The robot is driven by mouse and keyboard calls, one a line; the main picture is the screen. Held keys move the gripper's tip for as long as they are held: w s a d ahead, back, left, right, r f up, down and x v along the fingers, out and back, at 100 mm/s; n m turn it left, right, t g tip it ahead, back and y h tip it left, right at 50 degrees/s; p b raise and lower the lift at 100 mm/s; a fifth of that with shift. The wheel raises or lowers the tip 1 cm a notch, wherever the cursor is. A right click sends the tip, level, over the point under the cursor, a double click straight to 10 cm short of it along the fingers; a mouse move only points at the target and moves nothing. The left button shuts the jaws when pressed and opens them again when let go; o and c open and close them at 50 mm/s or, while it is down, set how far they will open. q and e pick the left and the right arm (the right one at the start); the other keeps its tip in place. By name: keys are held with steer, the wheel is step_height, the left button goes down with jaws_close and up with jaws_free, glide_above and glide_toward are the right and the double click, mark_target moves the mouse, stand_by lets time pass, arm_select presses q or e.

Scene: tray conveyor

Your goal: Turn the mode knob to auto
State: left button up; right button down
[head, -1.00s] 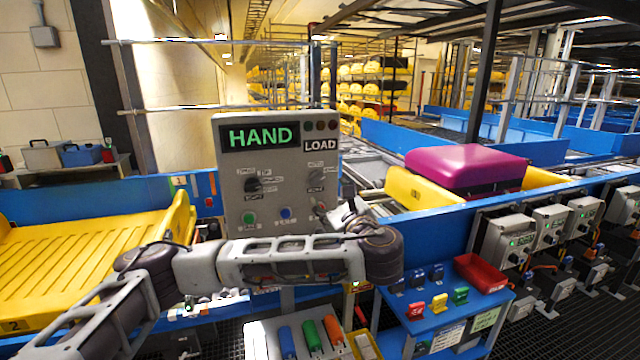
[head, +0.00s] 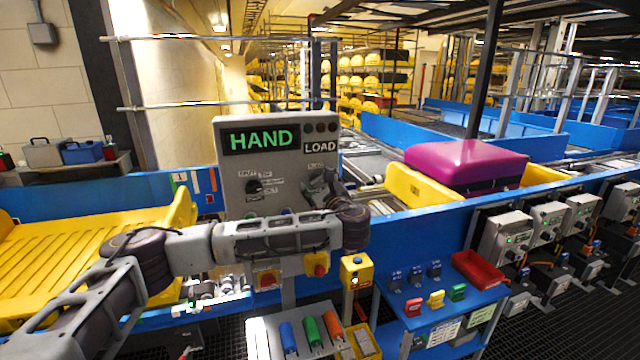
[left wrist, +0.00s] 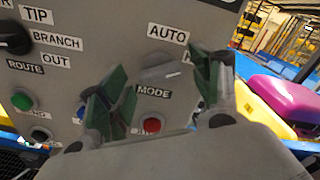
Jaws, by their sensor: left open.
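The grey control panel (head: 232,200) stands ahead; its display (head: 262,138) reads HAND in green. In the left wrist view the grey mode knob (left wrist: 160,73) sits between the AUTO label (left wrist: 167,34) above and the MODE label (left wrist: 153,91) below. I cannot tell clearly which way it points. My left gripper (head: 322,184) is at the panel's right half, hiding most of that knob in the head view. In the left wrist view its open fingers (left wrist: 160,80) stand on either side of the knob; contact is not clear. Another label is partly hidden by the right finger.
The black route knob (left wrist: 14,38) and a green button (left wrist: 22,101) are on the panel's left; a red button (left wrist: 151,125) is below MODE. A yellow box (head: 357,272) and blue table (head: 398,318) stand lower right. A magenta suitcase (head: 466,165) lies on the conveyor.

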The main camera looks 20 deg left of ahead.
arm_select(q)
steer(key=shift+c, duration=0.8)
steer(key=c, duration=0.9)
steer(key=shift+o, duration=0.2)
